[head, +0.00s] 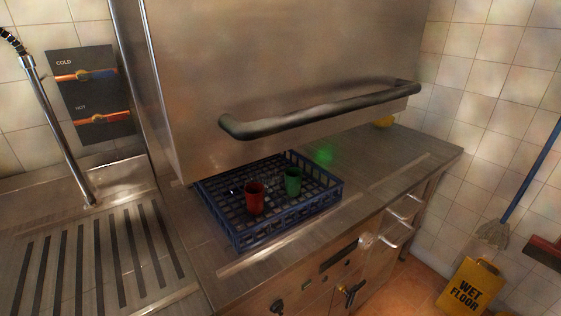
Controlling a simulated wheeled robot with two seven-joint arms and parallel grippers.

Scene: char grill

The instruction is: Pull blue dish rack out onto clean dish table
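The blue dish rack (290,228) is a shallow open-grid crate. It sits on the steel counter below the raised metal hood of the dishwasher (275,60), with its front edge near the counter's front lip. A red cup (254,197) and a green cup (292,181) stand in it. Some clear items beside the cups are too small to make out. The rack's back edge is partly hidden under the hood. The clean dish table (400,160) appears to be the bare steel surface to the right of the rack. Neither of my grippers shows in the head view.
A thick dark handle bar (320,110) runs across the hood front above the rack. A slatted steel drainboard (90,255) lies at left, with a hose pipe (60,135). A yellow wet floor sign (470,287) stands at lower right.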

